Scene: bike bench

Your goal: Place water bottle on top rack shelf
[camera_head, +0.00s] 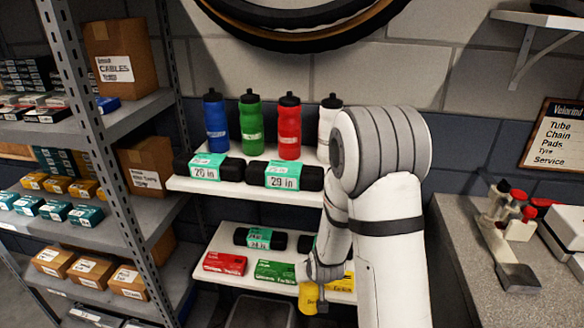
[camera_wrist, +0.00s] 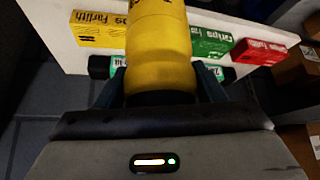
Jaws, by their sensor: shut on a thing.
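My gripper (camera_head: 318,276) is shut on a yellow water bottle (camera_head: 308,298), in front of the right part of the lower shelf. In the wrist view the yellow bottle (camera_wrist: 158,50) fills the middle between the dark fingers (camera_wrist: 160,92). Its far end runs out of the picture. The white top rack shelf (camera_head: 245,195) is above and behind the gripper. On it stand a blue bottle (camera_head: 215,125), a green bottle (camera_head: 250,122), a red bottle (camera_head: 289,130) and a white bottle (camera_head: 327,122), partly hidden by my arm.
Rolled tyre packs (camera_head: 285,176) lie along the top shelf's front. The lower shelf (camera_head: 262,284) holds a red box (camera_head: 225,263), a green box (camera_head: 274,270) and more packs. A metal rack (camera_head: 98,160) with boxes stands left. A grey workbench (camera_head: 460,235) is right.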

